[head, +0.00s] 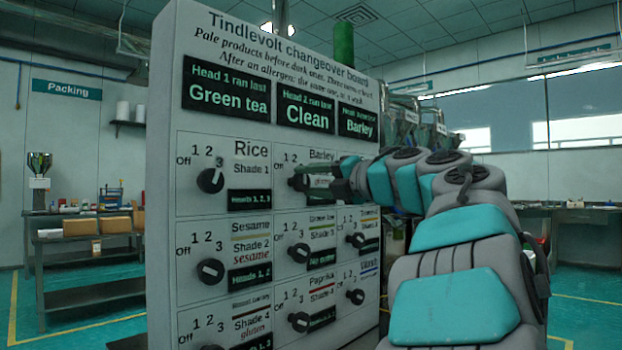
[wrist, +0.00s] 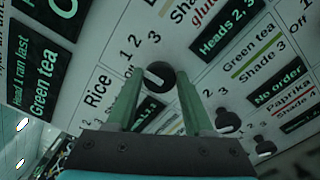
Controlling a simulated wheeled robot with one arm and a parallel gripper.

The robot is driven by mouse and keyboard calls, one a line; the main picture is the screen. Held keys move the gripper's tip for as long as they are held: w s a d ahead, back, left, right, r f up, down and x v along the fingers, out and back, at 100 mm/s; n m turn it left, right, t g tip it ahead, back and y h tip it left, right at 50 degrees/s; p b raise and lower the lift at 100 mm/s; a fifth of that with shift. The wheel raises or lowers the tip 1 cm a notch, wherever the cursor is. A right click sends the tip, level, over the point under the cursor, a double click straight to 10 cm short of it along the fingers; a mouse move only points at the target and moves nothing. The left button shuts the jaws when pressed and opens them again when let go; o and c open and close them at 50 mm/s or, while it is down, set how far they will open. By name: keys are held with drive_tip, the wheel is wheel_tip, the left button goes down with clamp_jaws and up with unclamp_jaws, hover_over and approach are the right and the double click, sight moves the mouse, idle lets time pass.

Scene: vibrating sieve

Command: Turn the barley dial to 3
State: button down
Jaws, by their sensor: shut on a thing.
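The barley dial (head: 297,182) is a dark round knob in the top middle cell of the changeover board (head: 228,130), under the Barley label. The numbers 1, 2 and 3 are printed above it, and Off is at its left. My gripper (wrist: 155,85) reaches the dial from the right in the head view and partly covers its label. In the wrist view the green fingers stand on either side of the barley dial (wrist: 158,74), closed on it. A pale mark shows on the dial face, but I cannot tell which number it points to.
The rice dial (head: 210,180) is just left of the barley dial. A sesame dial (head: 211,271) and several other dials sit close below. A workbench (head: 85,240) stands far left, and open teal floor shows beyond the board.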

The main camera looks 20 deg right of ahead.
drive_tip(key=m, duration=0.6)
drive_tip(key=shift+m, duration=0.3)
drive_tip(key=m, duration=0.5)
drive_tip(key=shift+f+m, duration=0.2)
drive_tip(key=shift+m, duration=0.1)
drive_tip(key=shift+c, duration=1.5)
unclamp_jaws()
drive_tip(key=shift+s+d, duration=0.1)
drive_tip(key=v, duration=0.7)
drive_tip(key=shift+s, duration=0.3)
